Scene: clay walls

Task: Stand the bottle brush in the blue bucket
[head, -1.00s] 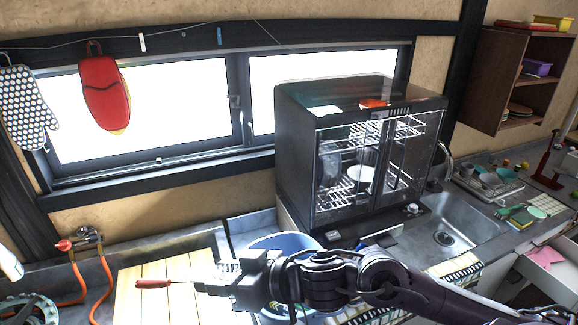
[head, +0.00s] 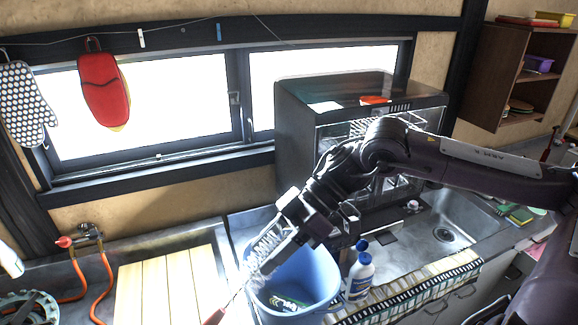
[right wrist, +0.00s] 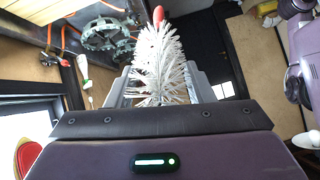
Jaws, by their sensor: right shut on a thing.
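The bottle brush (head: 262,250) has white bristles and a red handle. My right gripper (head: 284,240) is shut on its bristle end, and the brush slants down to the lower left, handle lowest. In the right wrist view the bristles (right wrist: 158,62) stand between the fingers (right wrist: 162,88), with the red handle end farther out. The blue bucket (head: 318,268) stands on the counter just right of and below the brush; the brush and gripper cover part of its left rim. A dark and green-white item shows at the bucket. I cannot tell whether the brush overlaps the opening or hangs before it. My left gripper is out of view.
A white bottle with a blue cap (head: 360,272) stands close right of the bucket. A striped cloth (head: 425,290) lies along the front edge. A wooden board (head: 165,285) is left. A dark dish cabinet (head: 300,130) stands behind, and a sink (head: 450,220) is right.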

